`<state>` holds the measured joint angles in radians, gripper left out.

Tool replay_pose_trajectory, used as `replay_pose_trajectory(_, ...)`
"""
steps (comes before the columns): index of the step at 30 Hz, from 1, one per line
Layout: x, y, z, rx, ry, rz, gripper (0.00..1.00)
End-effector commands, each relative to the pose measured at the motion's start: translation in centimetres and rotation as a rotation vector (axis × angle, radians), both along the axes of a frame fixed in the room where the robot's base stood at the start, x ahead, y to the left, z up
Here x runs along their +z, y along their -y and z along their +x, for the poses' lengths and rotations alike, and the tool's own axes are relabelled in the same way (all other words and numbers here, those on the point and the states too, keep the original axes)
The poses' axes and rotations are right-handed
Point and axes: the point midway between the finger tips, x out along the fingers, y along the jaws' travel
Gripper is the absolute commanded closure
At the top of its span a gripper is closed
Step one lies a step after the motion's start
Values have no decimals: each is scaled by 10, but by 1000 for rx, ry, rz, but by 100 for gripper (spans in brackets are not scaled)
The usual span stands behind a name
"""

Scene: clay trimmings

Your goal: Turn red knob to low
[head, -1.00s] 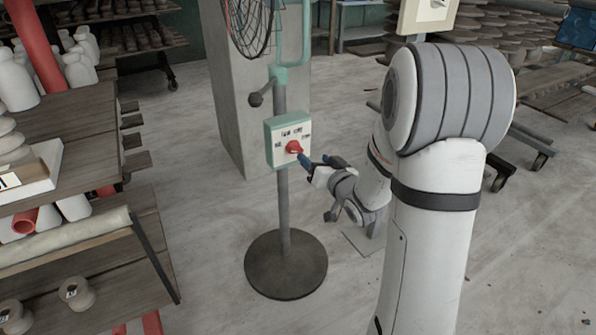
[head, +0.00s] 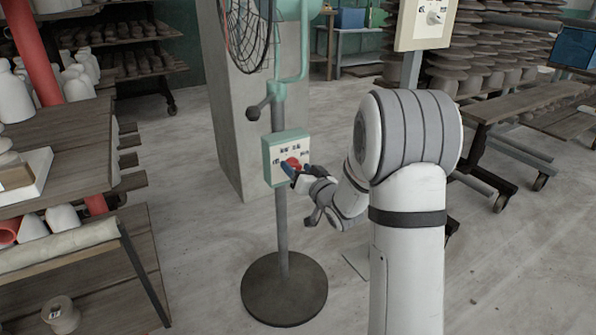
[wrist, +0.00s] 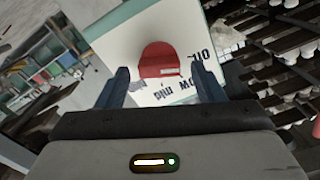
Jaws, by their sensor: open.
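The red knob (head: 293,162) sits on the front of a pale control box with a green edge (head: 271,150), fixed to the fan's pole. The wrist view shows the knob (wrist: 158,56) as a red half-round shape with a small pale mark on its lower edge. My gripper (wrist: 162,68) is open, with one dark blue finger on each side of the knob and visible gaps between. In the head view my gripper (head: 289,171) is right at the box's front, partly covering the knob.
The fan's round base (head: 284,290) stands on the concrete floor, with a grey pillar (head: 235,110) behind. A wooden shelf with white bottles (head: 75,85) is at left. Another pale box with a knob (head: 428,22) stands at upper right.

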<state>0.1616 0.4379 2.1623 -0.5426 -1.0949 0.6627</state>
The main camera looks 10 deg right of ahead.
Motion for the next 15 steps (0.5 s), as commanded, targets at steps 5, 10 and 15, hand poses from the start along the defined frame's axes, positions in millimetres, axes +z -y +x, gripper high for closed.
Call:
replay_pose_trajectory(5,0,0,0,0,0,0,44)
replay_pose_trajectory(10,0,1,0,0,1,-1,58)
replay_pose_trajectory(15,0,1,0,-1,1,-1,72)
